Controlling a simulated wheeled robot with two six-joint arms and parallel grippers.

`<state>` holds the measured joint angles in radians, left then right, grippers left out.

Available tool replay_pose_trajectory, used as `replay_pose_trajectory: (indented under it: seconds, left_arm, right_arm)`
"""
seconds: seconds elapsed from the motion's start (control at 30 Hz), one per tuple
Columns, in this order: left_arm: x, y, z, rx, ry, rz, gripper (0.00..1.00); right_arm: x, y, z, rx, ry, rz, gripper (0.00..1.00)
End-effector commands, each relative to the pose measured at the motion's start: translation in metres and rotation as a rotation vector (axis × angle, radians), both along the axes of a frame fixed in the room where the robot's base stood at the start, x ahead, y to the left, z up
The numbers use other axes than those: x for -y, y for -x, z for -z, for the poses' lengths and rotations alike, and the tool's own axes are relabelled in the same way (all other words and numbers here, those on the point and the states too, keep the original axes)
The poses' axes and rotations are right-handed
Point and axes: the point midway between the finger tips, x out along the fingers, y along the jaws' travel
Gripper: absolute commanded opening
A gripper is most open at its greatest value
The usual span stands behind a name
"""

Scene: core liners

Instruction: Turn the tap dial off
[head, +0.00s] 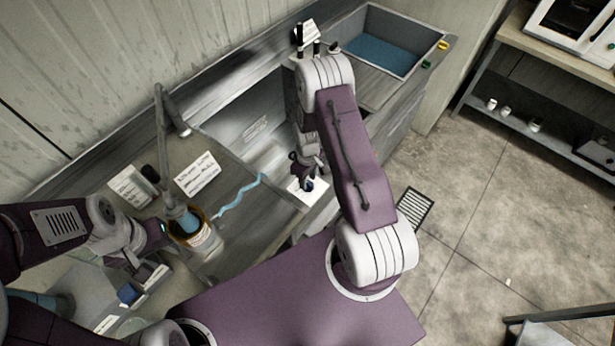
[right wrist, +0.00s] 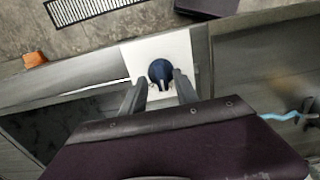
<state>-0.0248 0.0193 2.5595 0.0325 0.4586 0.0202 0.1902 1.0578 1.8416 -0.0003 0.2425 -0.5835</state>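The tap dial is a dark blue round knob (right wrist: 160,72) on a white square plate (right wrist: 183,48); in the head view it is a small dark spot (head: 309,186), partly covered by my right gripper (head: 307,170). In the right wrist view my right gripper (right wrist: 160,82) is open, with one finger on each side of the knob. The right finger is very close to the knob; I cannot tell if it touches. A grey tap pipe (head: 164,140) comes down over an amber jar (head: 203,240). My left gripper (head: 160,232) is beside the jar; its fingers are not clear.
A grey sink basin (head: 262,120) lies behind my right gripper. A wavy blue strip (head: 238,197) and paper labels (head: 196,174) lie on the counter. A tub with a blue bottom (head: 378,55) is at the back. A floor grate (head: 414,208) lies right of my right arm.

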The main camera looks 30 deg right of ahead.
Motion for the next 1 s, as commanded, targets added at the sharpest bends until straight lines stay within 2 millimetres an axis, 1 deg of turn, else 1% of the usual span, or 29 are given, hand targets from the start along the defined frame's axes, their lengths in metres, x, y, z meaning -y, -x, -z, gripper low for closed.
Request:
replay_pose_trajectory:
  seconds: [0.1,0.3,0.33,0.43,0.47,0.77,1.0]
  left_arm:
    - [0.0000,0.0002,-0.0020,0.000,0.000,0.000,0.36]
    - [0.0000,0.0003,-0.0014,-0.001,0.000,0.000,0.36]
    - [0.0000,0.0002,-0.0014,0.000,0.000,0.000,0.36]
    - [0.0000,0.0002,-0.0014,0.000,0.000,0.000,0.36]
    - [0.0000,0.0002,-0.0014,0.000,0.000,0.000,0.36]
    - [0.0000,0.0002,0.0001,0.000,0.000,0.000,0.36]
    - [-0.0001,0.0003,0.0074,0.000,0.000,0.000,0.36]
  right_arm:
    - [-0.0001,0.0001,0.0054,0.000,0.000,0.000,0.36]
    - [0.0000,-0.0002,0.0062,0.001,0.000,0.000,0.36]
    - [0.0000,-0.0002,0.0062,0.001,0.000,0.000,0.31]
    - [0.0000,-0.0001,0.0061,0.000,0.000,0.000,0.03]
    - [0.0000,-0.0001,0.0061,0.001,0.000,0.000,0.00]
    - [0.0002,-0.0003,0.0062,0.001,0.001,0.018,0.00]
    - [0.0002,-0.0002,0.0073,0.001,0.001,0.133,0.00]
